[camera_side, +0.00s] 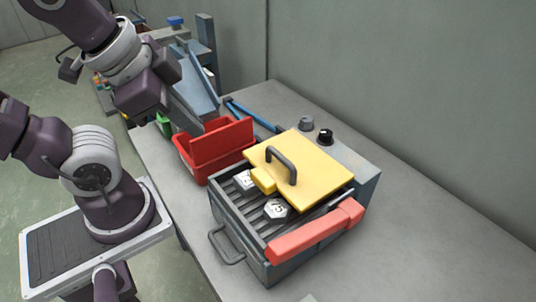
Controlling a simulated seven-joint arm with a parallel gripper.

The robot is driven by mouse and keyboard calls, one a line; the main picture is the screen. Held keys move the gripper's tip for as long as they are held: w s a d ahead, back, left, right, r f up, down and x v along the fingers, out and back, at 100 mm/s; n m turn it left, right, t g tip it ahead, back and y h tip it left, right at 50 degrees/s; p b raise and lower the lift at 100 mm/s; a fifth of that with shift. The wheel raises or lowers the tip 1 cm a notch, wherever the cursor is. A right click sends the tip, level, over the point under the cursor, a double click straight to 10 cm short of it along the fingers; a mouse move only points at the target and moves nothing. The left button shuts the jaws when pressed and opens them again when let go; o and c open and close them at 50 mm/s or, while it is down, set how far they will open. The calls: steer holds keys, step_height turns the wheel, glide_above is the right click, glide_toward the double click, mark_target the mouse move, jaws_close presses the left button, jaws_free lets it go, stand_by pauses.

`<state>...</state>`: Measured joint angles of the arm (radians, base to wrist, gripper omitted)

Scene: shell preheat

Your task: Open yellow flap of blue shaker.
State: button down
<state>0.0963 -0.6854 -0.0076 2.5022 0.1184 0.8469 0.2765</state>
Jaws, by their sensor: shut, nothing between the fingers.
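The shaker (238,240) is a blue-grey box on the bench, with a slatted top and a wire handle on its front left. Its yellow flap (318,178) lies roughly flat over the rear part of the top. The flap has a dark arched handle (292,166) and a yellow block at its left edge. White numbered pieces (277,210) lie on the exposed slats. My gripper (197,129) is up and left of the shaker, apart from the flap, above or beside the red bin. It is shut and empty; its fingertips are hard to make out.
An open red bin (208,171) stands left of the shaker. A red bar (318,233) runs along the shaker's right front edge. Knobs (326,136) sit behind the flap. A wall rises behind; the bench (440,230) is clear to the right.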

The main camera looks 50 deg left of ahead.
steer(key=w+d+f+m, duration=0.2)
steer(key=w+m, duration=0.1)
steer(key=m, duration=1.2)
steer(key=m+t, duration=0.2)
steer(key=m, duration=1.4)
glide_toward(287, 175)
steer(key=shift+h, duration=0.3)
steer(key=x, duration=0.4)
steer(key=shift+w+a+f, duration=0.15)
steer(key=shift+f, duration=0.15)
steer(key=shift+r, duration=0.1)
